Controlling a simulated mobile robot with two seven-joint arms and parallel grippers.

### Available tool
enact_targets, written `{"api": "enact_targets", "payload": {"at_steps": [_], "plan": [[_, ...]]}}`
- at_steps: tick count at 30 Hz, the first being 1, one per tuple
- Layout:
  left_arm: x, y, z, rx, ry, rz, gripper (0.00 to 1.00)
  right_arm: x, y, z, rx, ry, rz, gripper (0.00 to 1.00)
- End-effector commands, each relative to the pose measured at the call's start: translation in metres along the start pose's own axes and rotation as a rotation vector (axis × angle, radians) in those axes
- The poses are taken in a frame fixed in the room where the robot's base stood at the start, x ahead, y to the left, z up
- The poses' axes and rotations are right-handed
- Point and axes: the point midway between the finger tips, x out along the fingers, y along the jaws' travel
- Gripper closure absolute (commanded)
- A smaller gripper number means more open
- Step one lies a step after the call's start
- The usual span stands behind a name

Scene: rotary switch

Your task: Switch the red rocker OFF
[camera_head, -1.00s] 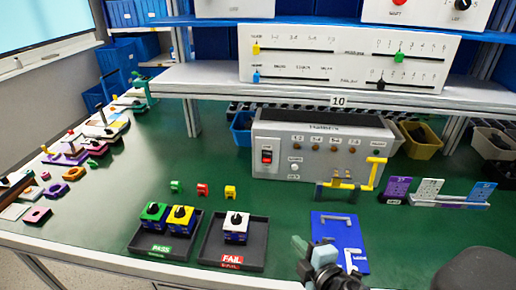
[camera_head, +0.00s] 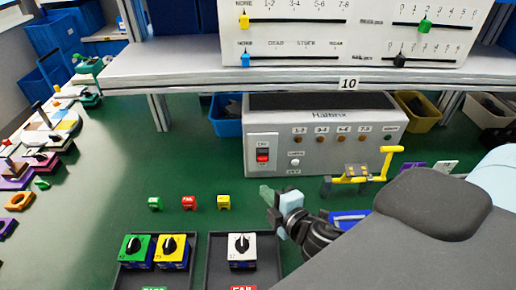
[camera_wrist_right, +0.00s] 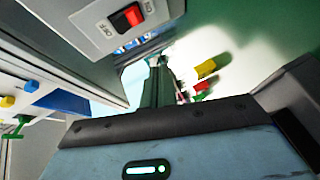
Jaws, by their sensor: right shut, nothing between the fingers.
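The red rocker (camera_head: 263,155) is on a white plate at the left end of the grey box's (camera_head: 345,150) front. Its lower part looks red and its upper part dark; which way it is pressed I cannot tell. In the right wrist view the red rocker (camera_wrist_right: 133,14) shows at the top. My right gripper (camera_head: 267,196) is shut and empty, in front of and below the rocker, apart from it. Its closed greenish fingers also show in the right wrist view (camera_wrist_right: 156,82), pointing up below the switch. My left gripper is out of view.
Dark trays (camera_head: 207,270) with knob switches are nearer. A yellow-handled clamp (camera_head: 360,178) stands at the box's right front. A shelf (camera_head: 230,79) overhangs the box.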

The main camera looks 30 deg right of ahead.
Motion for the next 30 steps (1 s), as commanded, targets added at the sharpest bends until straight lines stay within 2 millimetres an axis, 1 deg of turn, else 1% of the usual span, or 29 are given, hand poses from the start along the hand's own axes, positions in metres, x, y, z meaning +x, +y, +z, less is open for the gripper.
{"api": "enact_targets", "payload": {"at_steps": [3, 8, 13, 26, 30], "plan": [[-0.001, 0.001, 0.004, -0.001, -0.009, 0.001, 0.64, 0.0, 0.0, 0.0, 0.001, 0.0, -0.001, 1.0], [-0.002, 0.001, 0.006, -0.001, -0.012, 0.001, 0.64, 0.0, 0.0, 0.0, 0.0, 0.0, 0.0, 1.0], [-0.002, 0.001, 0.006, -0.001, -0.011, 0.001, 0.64, 0.007, 0.003, 0.004, -0.001, 0.0, 0.0, 1.0], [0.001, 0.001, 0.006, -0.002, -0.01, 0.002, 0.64, 0.048, 0.026, 0.027, -0.002, -0.002, 0.002, 1.0], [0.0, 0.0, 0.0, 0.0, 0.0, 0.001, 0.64, 0.059, 0.033, 0.032, -0.001, -0.001, 0.003, 1.0]]}}
